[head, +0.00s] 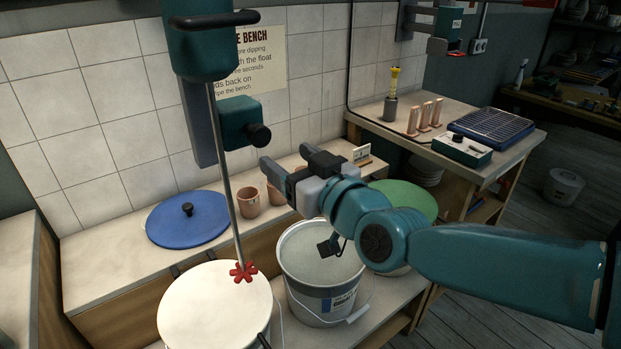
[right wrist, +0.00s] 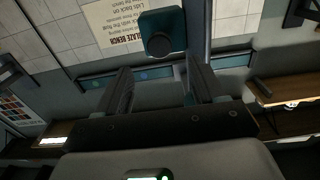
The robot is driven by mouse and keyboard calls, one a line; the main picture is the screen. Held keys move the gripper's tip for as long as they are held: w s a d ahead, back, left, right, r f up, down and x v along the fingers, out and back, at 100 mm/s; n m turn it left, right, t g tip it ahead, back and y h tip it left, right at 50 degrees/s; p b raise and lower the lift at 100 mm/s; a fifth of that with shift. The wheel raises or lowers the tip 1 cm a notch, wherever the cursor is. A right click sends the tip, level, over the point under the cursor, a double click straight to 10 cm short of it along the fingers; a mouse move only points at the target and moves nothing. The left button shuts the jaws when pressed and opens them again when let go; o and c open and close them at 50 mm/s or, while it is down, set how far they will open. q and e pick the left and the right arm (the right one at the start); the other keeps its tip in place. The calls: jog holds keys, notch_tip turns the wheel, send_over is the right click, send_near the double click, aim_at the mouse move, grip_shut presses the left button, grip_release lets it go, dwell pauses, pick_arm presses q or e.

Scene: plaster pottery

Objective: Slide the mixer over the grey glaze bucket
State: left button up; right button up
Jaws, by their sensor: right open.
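The mixer (head: 205,50) hangs on the wall at upper left, a teal motor head with a bar handle. Its thin shaft ends in a red impeller (head: 243,271) that shows against the far right edge of a white round top (head: 205,310). Beside the head is a teal block with a black knob (head: 260,135), also seen in the right wrist view (right wrist: 160,43). The grey glaze bucket (head: 318,270), white with a label, stands just right of it. My right gripper (head: 285,162) is open and empty, facing the knob, with a gap between. My left gripper is out of view.
A blue lid (head: 188,222) and terracotta cups (head: 249,202) sit on the ledge behind. A green round top (head: 404,199) is partly hidden behind my right arm. The side table holds a blue rack (head: 492,133) and a teal box (head: 462,150).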

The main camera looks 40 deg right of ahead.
jog(key=s, duration=0.5)
jog(key=shift+s, duration=0.2)
dwell(0.4)
